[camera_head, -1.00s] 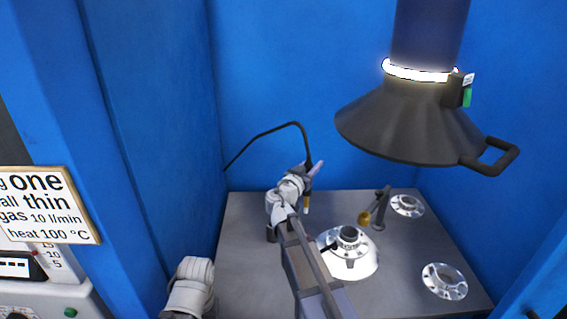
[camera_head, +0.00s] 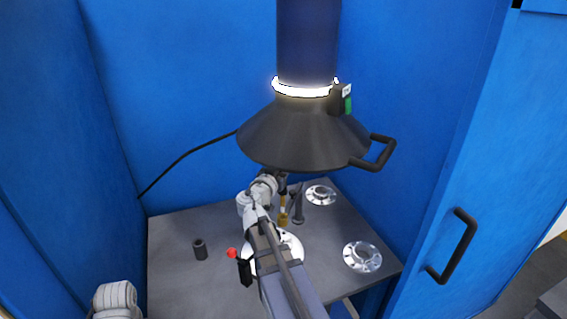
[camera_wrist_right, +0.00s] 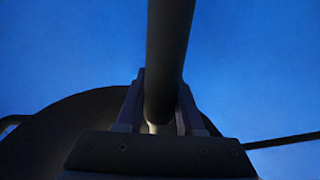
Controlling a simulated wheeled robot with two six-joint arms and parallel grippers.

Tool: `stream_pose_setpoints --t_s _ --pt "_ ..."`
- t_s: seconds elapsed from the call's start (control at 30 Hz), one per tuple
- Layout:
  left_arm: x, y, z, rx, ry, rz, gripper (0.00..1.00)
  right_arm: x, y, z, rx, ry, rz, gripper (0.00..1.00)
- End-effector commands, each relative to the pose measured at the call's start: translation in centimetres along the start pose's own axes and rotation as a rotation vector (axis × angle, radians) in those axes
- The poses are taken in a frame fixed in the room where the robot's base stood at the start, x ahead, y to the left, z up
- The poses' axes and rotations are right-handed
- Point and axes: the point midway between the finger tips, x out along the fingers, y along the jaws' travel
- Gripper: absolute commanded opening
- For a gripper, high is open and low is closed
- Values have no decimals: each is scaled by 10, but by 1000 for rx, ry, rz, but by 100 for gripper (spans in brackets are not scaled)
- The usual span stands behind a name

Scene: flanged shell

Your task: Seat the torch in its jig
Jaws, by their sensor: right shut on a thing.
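My right gripper (camera_wrist_right: 158,118) is shut on a dark round bar, the torch (camera_wrist_right: 167,55), which runs upward from between the fingers in the wrist view. In the head view the wrist is just below the hood's rim, and the torch is mostly hidden there. Its black cable (camera_head: 185,156) runs off to the left. A grey post (camera_head: 298,207) with a brass part (camera_head: 283,217) stands beyond the arm. My left gripper is out of view.
A black fume hood (camera_head: 303,136) hangs over the table (camera_head: 175,285). My arm partly covers a white flanged shell (camera_head: 292,246); a red knob (camera_head: 232,253) shows beside it. Two metal flanges (camera_head: 321,194) (camera_head: 362,257) lie to the right. Blue walls surround the table.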

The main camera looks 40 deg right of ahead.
Motion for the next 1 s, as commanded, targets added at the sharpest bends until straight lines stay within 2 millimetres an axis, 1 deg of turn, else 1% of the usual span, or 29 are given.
stream_pose_setpoints --t_s 0.17,0.37,0.8,1.0 --pt "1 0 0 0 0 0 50 0 0 1 0 1 0 0" --pt "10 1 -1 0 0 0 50 0 0 10 0 1 -1 0" --pt "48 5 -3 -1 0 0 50 0 0 48 0 1 -1 0" --pt "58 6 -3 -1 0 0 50 0 0 58 0 1 -1 0"
